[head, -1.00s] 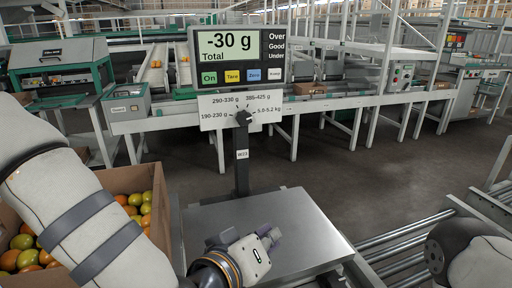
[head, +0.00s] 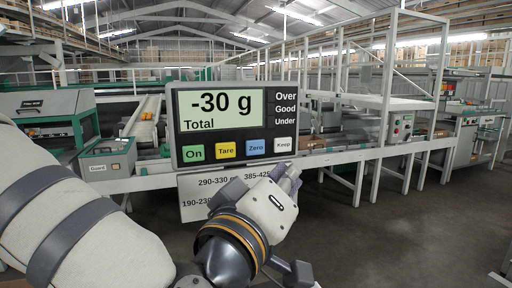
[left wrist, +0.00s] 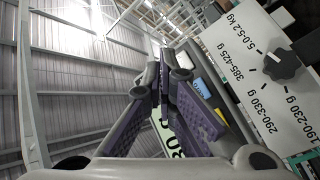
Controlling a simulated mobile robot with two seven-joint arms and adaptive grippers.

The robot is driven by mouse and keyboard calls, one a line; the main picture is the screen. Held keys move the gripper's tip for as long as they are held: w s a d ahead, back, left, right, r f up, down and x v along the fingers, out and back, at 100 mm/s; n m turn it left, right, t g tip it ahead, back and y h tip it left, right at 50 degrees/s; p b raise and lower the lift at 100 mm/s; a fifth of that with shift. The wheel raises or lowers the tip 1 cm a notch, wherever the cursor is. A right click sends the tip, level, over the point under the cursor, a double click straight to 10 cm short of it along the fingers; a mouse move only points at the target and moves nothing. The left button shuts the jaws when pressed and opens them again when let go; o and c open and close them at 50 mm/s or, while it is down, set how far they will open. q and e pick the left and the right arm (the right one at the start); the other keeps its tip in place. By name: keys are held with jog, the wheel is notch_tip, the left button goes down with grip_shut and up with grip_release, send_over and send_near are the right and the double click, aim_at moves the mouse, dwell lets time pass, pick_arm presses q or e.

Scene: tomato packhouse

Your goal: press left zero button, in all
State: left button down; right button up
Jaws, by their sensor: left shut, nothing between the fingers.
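The scale's display head (head: 230,164) faces me and reads "-30 g Total". Below the readout are a green On, a yellow Tare, a blue Zero button (head: 255,147) and a white Keep button. My left gripper (head: 291,172) is shut and empty, with its fingertips just below the Keep button and to the lower right of Zero in the head view. I cannot tell how far they are from the panel. In the left wrist view the shut fingers (left wrist: 163,72) stand beside the tilted panel, and the blue button (left wrist: 201,87) shows past them. My right gripper is out of view.
A white range plate (head: 195,198) hangs below the display, partly hidden by my gripper. Its black dial (left wrist: 283,65) shows in the left wrist view. Conveyor frames and a green machine (head: 40,110) stand behind. Open floor lies at the right.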

aim_at(255, 147)
pick_arm(q)
jog(key=w+a, duration=0.1)
jog(key=w, duration=0.1)
jog(key=w+a+b, duration=0.1)
jog(key=w, duration=0.2)
jog(key=w+a, duration=0.1)
jog(key=w, duration=0.2)
jog(key=shift+w+a+b, duration=0.2)
jog(key=shift+b, duration=0.2)
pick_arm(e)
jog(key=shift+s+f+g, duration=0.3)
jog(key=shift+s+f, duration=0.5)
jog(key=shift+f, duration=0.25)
pick_arm(q)
jog(key=shift+w+a, duration=0.15)
jog(key=shift+w, duration=0.2)
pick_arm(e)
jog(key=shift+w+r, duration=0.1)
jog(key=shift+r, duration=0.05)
pick_arm(q)
jog(key=shift+w+a, duration=0.15)
jog(key=shift+w, duration=0.25)
dwell(0.4)
jog(key=shift+s+d+f+p, duration=0.1)
jog(key=shift+s+d+p, duration=0.2)
jog(key=shift+s+p, duration=0.35)
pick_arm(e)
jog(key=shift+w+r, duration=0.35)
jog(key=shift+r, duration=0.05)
